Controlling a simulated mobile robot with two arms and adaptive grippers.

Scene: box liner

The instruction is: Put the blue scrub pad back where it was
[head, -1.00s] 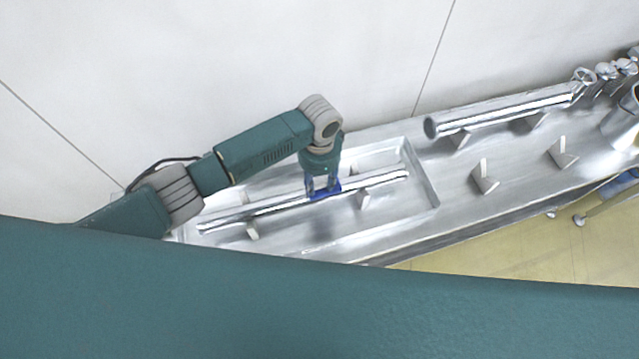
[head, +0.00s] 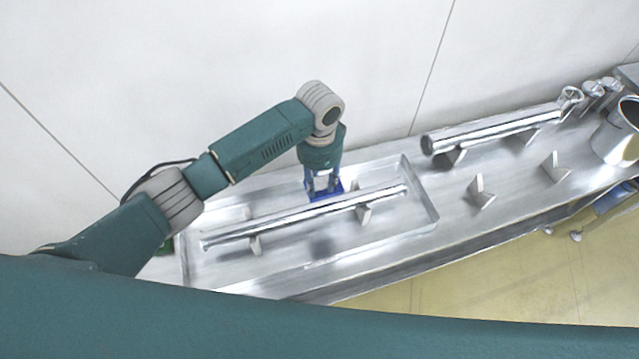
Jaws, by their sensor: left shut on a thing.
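The blue scrub pad (head: 329,194) is in my left gripper (head: 322,187), which points down and is shut on it. The pad is at the wall side of a long metal tube (head: 300,216), just beyond its middle. Whether the pad touches the tube or the tray floor I cannot tell. The tube rests across small angled supports in a shallow metal tray (head: 433,203). The gripper fingers partly hide the pad. My right gripper is not in view.
A second metal tube (head: 490,130) lies on supports to the right on the metal bench (head: 455,215), near the wall. Two bare angled supports (head: 480,192) stand in front of it. A metal pot (head: 620,135) is at the far right. The near part of the tray is clear.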

